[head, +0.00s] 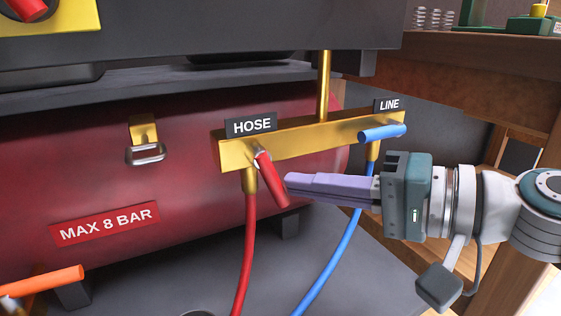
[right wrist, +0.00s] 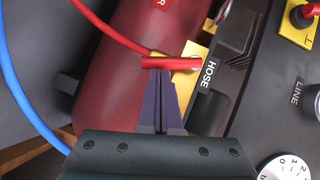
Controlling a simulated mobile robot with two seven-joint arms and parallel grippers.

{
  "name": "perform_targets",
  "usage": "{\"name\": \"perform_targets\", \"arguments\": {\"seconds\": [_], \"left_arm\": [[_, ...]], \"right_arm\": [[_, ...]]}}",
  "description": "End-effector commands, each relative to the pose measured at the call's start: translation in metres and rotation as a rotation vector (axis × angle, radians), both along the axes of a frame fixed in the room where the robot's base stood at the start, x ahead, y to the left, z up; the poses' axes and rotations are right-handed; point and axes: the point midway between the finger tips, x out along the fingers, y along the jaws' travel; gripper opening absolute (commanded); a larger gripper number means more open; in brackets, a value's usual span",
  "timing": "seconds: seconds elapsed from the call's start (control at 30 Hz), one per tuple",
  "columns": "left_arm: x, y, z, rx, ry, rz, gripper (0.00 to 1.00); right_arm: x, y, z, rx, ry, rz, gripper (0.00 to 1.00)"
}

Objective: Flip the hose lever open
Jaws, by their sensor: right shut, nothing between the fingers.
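The red hose lever (head: 272,180) sits on the brass manifold under the HOSE label (head: 251,125). It slants down and to the right from its pivot. My right gripper (head: 290,180) comes in from the right, shut and empty, its fingertips right beside the lever. In the right wrist view the shut fingertips (right wrist: 159,74) lie just at the red lever (right wrist: 172,62). I cannot tell whether they touch it. A red hose (head: 245,250) hangs from the manifold below the lever. My left gripper is not in view.
The blue LINE lever (head: 382,132) lies nearly level on the manifold's right end, with a blue hose (head: 335,255) below it. A red tank (head: 90,170) is behind, and a dark lift body (head: 220,30) overhangs. A wooden shelf (head: 480,55) stands at right.

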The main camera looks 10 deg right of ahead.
Motion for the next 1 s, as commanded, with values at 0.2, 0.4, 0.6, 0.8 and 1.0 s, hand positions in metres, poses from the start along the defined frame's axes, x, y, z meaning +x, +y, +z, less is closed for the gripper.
{"name": "perform_targets", "arguments": {"seconds": [0.2,0.4,0.6,0.8,1.0], "left_arm": [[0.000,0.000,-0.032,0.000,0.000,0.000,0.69],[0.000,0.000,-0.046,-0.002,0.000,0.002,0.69],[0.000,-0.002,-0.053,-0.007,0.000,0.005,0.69],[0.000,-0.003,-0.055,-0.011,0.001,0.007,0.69],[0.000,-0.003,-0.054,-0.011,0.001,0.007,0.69]], "right_arm": [[-0.002,0.006,-0.013,0.159,0.057,0.000,0.00],[-0.004,0.011,-0.015,0.260,0.094,0.001,0.00],[-0.005,0.013,-0.015,0.318,0.116,0.000,0.00],[-0.005,0.014,-0.015,0.338,0.124,0.000,0.00],[-0.005,0.014,-0.014,0.339,0.124,0.000,0.00]]}}
